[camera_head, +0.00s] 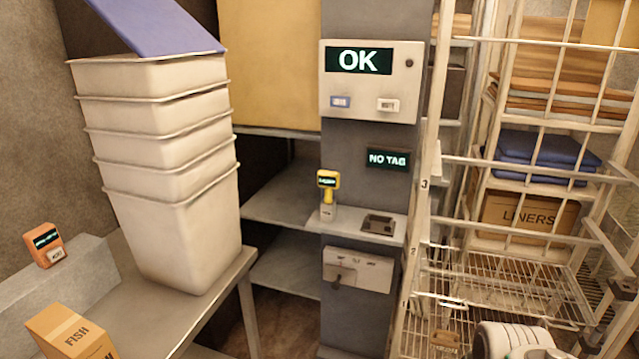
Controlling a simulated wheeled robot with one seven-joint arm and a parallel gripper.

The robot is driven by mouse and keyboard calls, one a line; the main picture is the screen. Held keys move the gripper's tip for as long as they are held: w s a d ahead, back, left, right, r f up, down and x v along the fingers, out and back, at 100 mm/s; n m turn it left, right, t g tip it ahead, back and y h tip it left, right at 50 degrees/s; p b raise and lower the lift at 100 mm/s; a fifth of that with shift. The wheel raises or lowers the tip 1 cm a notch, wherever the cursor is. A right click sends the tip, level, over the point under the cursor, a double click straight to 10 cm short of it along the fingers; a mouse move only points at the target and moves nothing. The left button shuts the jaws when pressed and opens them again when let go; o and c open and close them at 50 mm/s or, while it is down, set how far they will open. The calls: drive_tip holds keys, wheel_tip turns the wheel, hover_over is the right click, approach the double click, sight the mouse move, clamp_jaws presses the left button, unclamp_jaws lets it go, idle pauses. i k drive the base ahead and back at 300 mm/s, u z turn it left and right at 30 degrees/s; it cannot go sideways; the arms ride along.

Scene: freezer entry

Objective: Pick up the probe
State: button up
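A yellow handheld device with a small dark display (328,180) stands upright on a ledge of the grey column, its lower end in or against a pale holder (328,212). It looks like the probe, though its tip is hidden. An orange device with a dark display (44,240) sits on a grey block at the far left; I cannot tell if it is also a probe. A white rounded part at the bottom right edge looks like my arm. I cannot make out my gripper or its fingers.
The column carries a panel reading OK (370,80) and a NO TAG display (387,159). A wire rack (520,265) with a LINERS box (525,215) stands close on the right. Stacked white tubs (170,230) and a FISH box (75,335) are on the left.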

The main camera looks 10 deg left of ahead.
sight(329, 181)
drive_tip(key=u, duration=0.4)
drive_tip(key=i, duration=0.75)
drive_tip(key=u, duration=1.4)
drive_tip(key=i, duration=0.7)
drive_tip(key=u, duration=0.7)
